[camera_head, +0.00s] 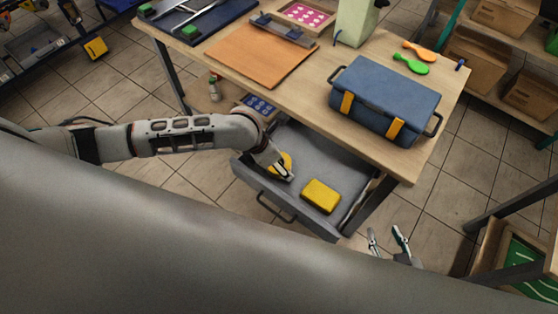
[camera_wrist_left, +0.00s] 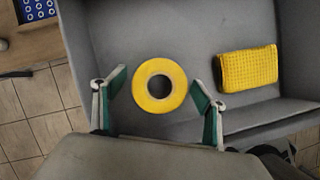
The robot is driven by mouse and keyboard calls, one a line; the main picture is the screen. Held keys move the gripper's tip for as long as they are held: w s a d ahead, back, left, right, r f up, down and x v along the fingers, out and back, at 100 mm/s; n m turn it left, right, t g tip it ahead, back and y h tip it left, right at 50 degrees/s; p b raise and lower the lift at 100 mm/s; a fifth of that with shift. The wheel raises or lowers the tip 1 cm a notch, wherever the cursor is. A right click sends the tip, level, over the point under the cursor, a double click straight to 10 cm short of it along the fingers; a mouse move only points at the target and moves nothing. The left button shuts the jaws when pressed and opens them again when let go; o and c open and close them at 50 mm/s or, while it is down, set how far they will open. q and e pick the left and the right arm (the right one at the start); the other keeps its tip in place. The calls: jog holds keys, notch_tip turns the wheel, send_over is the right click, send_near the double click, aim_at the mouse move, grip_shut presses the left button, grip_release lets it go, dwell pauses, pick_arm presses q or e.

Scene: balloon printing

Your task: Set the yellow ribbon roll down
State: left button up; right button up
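The yellow ribbon roll (camera_head: 286,159) lies flat in the open grey drawer (camera_head: 328,158). In the left wrist view the roll (camera_wrist_left: 140,88) shows its round hole and lies between the spread, green-padded fingers of my left gripper (camera_wrist_left: 160,88). Gaps show on both sides, so the fingers do not touch it. In the head view my left gripper (camera_head: 281,173) is low in the drawer and partly hides the roll. My right gripper (camera_head: 387,242) is open and empty, outside the drawer at the lower right.
A yellow sponge-like block (camera_head: 321,196) lies in the drawer, right of the roll; it also shows in the left wrist view (camera_wrist_left: 247,68). The wooden table (camera_head: 385,60) above carries a blue toolbox (camera_head: 385,95) and an orange board (camera_head: 260,53). Bare drawer floor surrounds the roll.

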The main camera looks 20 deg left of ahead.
pick_arm(q)
jog(key=shift+r, duration=0.2)
jog(key=p+v, duration=0.1)
jog(key=v, duration=1)
jog(key=shift+s+r, duration=0.2)
jog(key=shift+r, duration=0.1)
jog(key=shift+a, duration=0.15)
